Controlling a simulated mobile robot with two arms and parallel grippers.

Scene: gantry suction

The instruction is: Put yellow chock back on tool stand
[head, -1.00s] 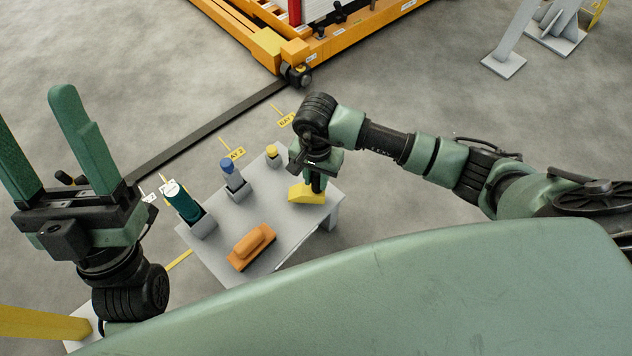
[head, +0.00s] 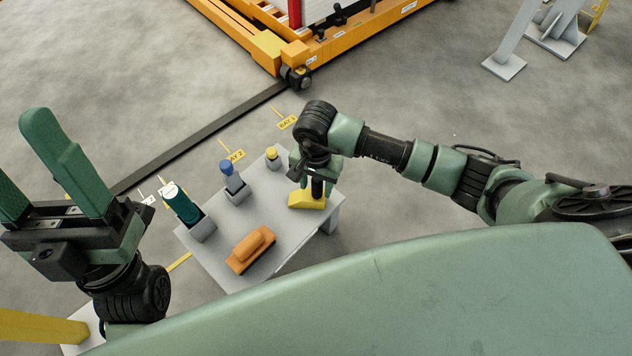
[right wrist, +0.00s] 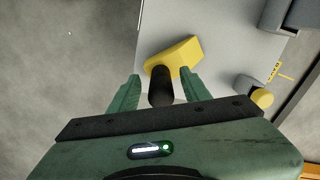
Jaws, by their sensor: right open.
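The yellow chock (head: 306,199) sits on the grey tool stand (head: 262,218), near the stand's right edge. In the right wrist view the chock (right wrist: 176,58) is a yellow block with a dark upright handle (right wrist: 161,86). My right gripper (head: 318,188) points down over it. In the wrist view its two fingers (right wrist: 160,92) are apart, one on each side of the handle, with gaps showing. My left gripper (head: 42,170) is raised at the left of the head view, its fingers wide apart and nothing between them.
On the stand are an orange brush-like block (head: 250,248), a teal bottle (head: 183,204) in a grey holder, a blue-topped item (head: 230,176) and a yellow-capped item (head: 272,153). An orange frame (head: 285,48) stands beyond, past a dark floor strip (head: 190,145).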

